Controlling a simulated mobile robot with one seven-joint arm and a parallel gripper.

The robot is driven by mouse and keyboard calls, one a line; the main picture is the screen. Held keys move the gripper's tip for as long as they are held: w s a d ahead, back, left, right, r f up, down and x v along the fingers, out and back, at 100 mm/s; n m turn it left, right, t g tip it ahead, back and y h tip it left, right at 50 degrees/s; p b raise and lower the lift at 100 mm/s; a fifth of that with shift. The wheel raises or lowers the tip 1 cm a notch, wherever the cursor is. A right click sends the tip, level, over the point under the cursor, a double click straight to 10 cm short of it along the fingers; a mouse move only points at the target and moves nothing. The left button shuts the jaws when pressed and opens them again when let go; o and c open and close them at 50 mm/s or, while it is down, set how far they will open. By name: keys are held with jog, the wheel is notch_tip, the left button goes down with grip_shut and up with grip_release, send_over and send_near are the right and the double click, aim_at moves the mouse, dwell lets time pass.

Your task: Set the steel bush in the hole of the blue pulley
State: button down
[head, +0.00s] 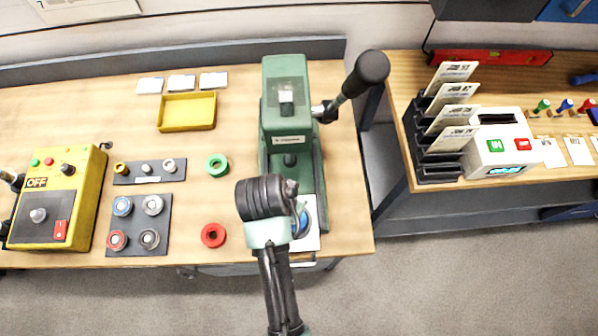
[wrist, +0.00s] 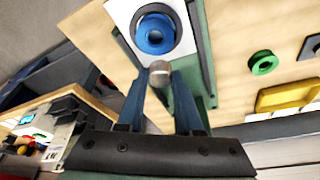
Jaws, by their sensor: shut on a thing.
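My gripper (wrist: 161,82) is shut on the steel bush (wrist: 160,70), a short grey cylinder held between the fingertips in the wrist view. The blue pulley (wrist: 155,34) lies on a white plate (wrist: 124,12) on the green press, just beyond the bush in that view. Its centre hole looks empty. The bush appears beside the pulley's rim in the picture, not over the hole; its height above the pulley is hard to tell. In the head view my wrist covers most of the blue pulley (head: 301,222), and the bush cannot be made out.
The green press (head: 287,110) with a black-knobbed lever stands behind my wrist. Left of it lie a green ring (head: 216,165), a red ring (head: 213,235), dark trays of bushes and pulleys (head: 138,225), a yellow tray (head: 187,112) and a yellow control box (head: 62,200).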

jog(key=r+m+p, duration=0.1)
jog(key=s+r+m+p, duration=0.1)
jog(key=p, duration=0.1)
jog(key=shift+d+m+g+h, duration=0.15)
jog(key=shift+m+g+h, duration=0.15)
jog(key=shift+m+h, duration=0.1)
jog(key=shift+s+f+m+p, duration=0.2)
jog(key=shift+f+m+p, duration=0.3)
jog(key=shift+m+p, duration=0.5)
jog(key=shift+f+b, duration=0.35)
jog(key=shift+b, duration=0.1)
jog(key=shift+f+b, duration=2.25)
jog(key=shift+f, duration=0.35)
jog(key=shift+f+b, duration=0.25)
jog(key=shift+b, duration=0.1)
